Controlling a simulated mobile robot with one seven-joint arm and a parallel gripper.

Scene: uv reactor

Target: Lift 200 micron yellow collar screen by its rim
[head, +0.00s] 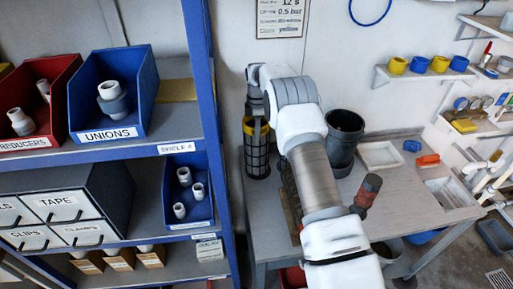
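The yellow collar screen (257,155) is a dark mesh cylinder standing upright at the back left of the grey bench, next to the blue shelf post. Its yellow collar shows at the top, partly covered by my gripper (256,115). My arm reaches over the bench from the front, and my gripper points down at the screen's top. The fingers are small and dark here, so I cannot tell whether they touch the rim or are open or shut. The micron marking cannot be read.
A dark canister (343,140) stands right of the screen on the bench (400,215). A red-topped dark tool (367,190) is near my forearm. White trays (381,155) lie at the right. A blue shelf unit (207,110) with bins closes off the left side.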

